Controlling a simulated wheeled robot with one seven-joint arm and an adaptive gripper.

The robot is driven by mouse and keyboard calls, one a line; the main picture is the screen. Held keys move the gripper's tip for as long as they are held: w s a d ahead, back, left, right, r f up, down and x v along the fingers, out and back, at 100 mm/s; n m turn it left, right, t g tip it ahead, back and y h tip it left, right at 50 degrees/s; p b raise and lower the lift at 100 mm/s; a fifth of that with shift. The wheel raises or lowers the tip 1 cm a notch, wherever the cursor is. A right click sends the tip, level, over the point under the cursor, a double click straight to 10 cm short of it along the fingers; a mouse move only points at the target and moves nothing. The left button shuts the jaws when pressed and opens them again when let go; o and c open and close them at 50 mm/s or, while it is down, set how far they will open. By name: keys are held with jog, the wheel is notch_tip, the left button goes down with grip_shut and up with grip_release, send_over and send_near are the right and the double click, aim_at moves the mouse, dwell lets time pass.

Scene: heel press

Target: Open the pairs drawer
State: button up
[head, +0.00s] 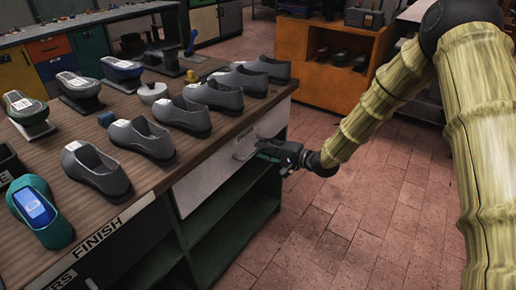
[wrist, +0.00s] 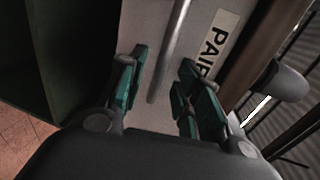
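The pairs drawer (head: 203,180) is a pale front under the right end of the workbench top. In the wrist view its face (wrist: 145,18) carries a white label (wrist: 217,42) reading "PAIR", the rest hidden by a finger. A grey bar handle (wrist: 172,48) crosses the face. My gripper (head: 262,150) is at the drawer front, near its right end. In the wrist view my gripper (wrist: 160,85) has its two green-padded fingers apart, with the handle's near end showing between them. I see a gap on both sides of the bar; whether its depth matches the fingertips I cannot tell.
The workbench top (head: 150,105) holds several grey shoes and, at the near left, a teal shoe with a blue screen (head: 37,208). An open green shelf (head: 235,215) lies below the drawer. An orange cabinet (head: 300,45) stands behind. Tiled floor (head: 330,225) is clear on the right.

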jog(key=shift+x, duration=1.7)
jog(key=shift+c, duration=0.2)
grip_shut()
